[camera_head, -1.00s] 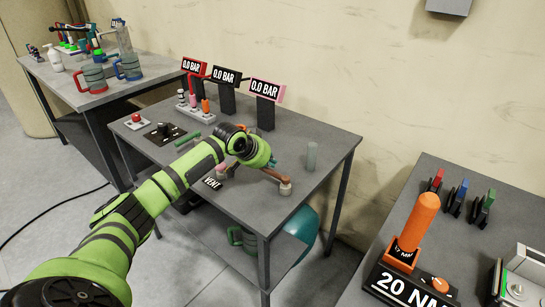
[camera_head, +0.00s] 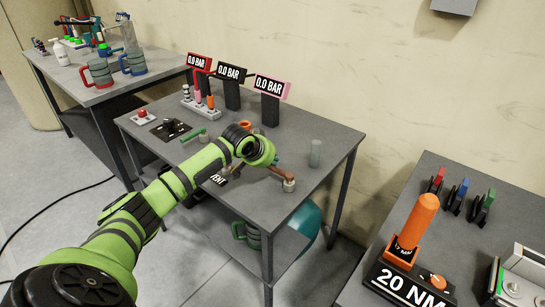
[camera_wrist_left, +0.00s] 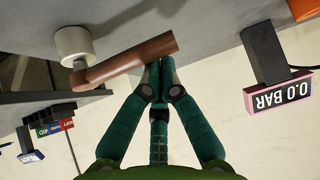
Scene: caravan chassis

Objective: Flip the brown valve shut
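The brown valve's lever (camera_head: 279,171) is on the middle table, with its pale round base (camera_head: 289,185) near the front right edge. In the left wrist view the brown lever (camera_wrist_left: 130,62) extends from the round base (camera_wrist_left: 74,44) past my fingertips. My left gripper (camera_wrist_left: 160,66) has its teal fingers drawn together at the tips, right beside the lever's free end. I cannot tell whether they touch it. In the head view my left gripper (camera_head: 274,161) is mostly hidden behind my green wrist. My right gripper is not in view.
A green valve lever (camera_head: 193,135) and a black panel (camera_head: 171,130) are left on the table. A pink-framed gauge (camera_head: 271,88) and two others stand behind, reading 0.0 BAR. A grey-green cylinder (camera_head: 316,153) stands right of my gripper. The right table holds an orange-handled tool (camera_head: 414,223).

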